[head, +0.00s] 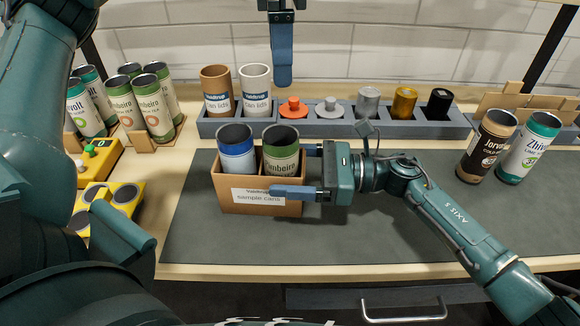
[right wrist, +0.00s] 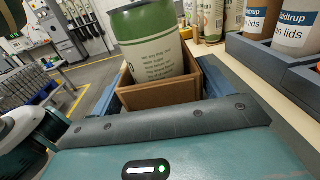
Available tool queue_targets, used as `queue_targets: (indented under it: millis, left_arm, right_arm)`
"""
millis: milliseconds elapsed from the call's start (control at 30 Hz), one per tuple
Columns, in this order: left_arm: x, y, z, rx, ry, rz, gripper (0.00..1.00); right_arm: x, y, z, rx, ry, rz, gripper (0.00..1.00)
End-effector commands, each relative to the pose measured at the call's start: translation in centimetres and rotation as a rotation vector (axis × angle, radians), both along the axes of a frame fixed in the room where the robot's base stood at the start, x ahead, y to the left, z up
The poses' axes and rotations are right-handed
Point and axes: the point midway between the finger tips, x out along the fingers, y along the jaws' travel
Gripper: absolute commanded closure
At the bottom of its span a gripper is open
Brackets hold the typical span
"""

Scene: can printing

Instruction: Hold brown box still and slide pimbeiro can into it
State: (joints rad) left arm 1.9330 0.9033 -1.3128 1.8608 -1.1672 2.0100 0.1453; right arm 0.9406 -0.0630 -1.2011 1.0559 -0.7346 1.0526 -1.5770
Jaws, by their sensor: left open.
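The brown box (head: 232,200), labelled "sample cans", stands on the dark mat. A blue and white can (head: 237,155) is in its left part. The green and cream pimbeiro can (head: 281,160) is in its right part, its top above the rim; it also shows in the right wrist view (right wrist: 152,50). My right gripper (head: 303,172) straddles the box's right end, one finger along the front and one at the back, shut on it. My left gripper (head: 283,76) is open and empty, above and behind the box, seen edge-on, so one finger hides the other.
Behind the mat, a grey rack (head: 330,128) holds two lid cups, several knobs and cylinders. More green cans (head: 152,105) stand at the left. A brown can (head: 486,145) and a teal can (head: 528,148) stand at the right. The front of the mat is clear.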

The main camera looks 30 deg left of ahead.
Motion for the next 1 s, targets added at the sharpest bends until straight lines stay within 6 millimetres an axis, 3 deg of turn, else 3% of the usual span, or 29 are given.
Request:
queue_targets:
  millis: [167,467,567,1000]
  left_arm:
    - [0.0,0.0,0.0,0.000,0.000,0.000,0.24]
    - [0.0,0.0,0.0,0.000,0.000,0.000,0.24]
    - [0.0,0.0,0.0,0.000,0.000,0.000,0.24]
    - [0.0,0.0,0.0,0.000,0.000,0.000,0.24]
  right_arm:
    - [0.0,0.0,0.0,0.000,0.000,0.000,0.06]
    - [0.2,-0.3,0.0,0.000,0.000,-0.001,0.06]
    - [0.7,-1.3,0.0,0.000,0.001,-0.002,0.06]
    - [4.7,-9.0,0.0,-0.001,0.000,-0.002,0.06]
